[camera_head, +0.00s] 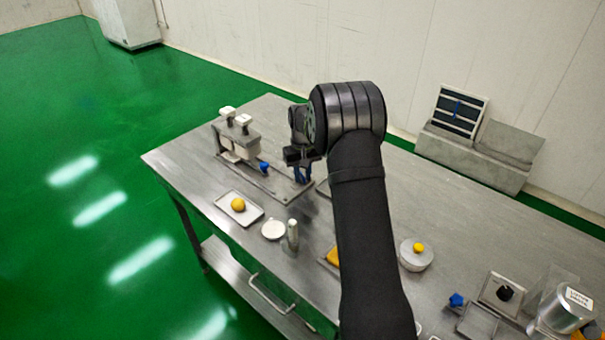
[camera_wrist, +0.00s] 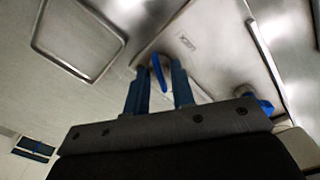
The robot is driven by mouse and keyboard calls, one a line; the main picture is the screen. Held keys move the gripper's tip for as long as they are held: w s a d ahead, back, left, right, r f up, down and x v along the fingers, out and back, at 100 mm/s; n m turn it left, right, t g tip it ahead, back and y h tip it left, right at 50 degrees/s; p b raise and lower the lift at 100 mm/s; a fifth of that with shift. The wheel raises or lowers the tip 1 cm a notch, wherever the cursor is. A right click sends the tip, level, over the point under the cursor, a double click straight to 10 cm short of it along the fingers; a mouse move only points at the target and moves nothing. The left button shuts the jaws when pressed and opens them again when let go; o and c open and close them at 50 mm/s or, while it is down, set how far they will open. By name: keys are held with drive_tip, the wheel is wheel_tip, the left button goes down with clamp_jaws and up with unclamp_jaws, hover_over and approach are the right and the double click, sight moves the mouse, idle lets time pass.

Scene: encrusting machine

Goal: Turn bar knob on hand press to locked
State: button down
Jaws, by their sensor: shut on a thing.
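The hand press (camera_head: 238,140) stands at the left of the steel table, with white handles on top and a flat metal base plate (camera_head: 272,186). My gripper (camera_head: 303,178) points down over the right end of that plate. In the wrist view its two blue fingers (camera_wrist: 159,92) stand on either side of a thin blue bar knob (camera_wrist: 158,70) on a round mount, and the gripper is shut on it. In the head view the held knob is hidden by the fingers. A second blue knob (camera_head: 264,167) sits beside the press body; a blue knob also shows at the right of the wrist view (camera_wrist: 265,106).
In front of the press are a white tray (camera_head: 222,203) with a yellow ball, a white disc (camera_head: 273,230) and a small upright cylinder (camera_head: 292,235). A round white pot (camera_head: 416,258) and a metal canister (camera_head: 567,308) stand right of my arm. The back of the table is mostly clear.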

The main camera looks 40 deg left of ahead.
sight(302, 175)
drive_tip(key=m, duration=0.6)
drive_tip(key=shift+m, duration=0.3)
drive_tip(key=m, duration=0.5)
drive_tip(key=shift+m, duration=0.3)
drive_tip(key=c, duration=1.2)
unclamp_jaws()
drive_tip(key=shift+r, duration=0.15)
wheel_tip(302, 175, up, 17)
drive_tip(key=shift+r, duration=0.1)
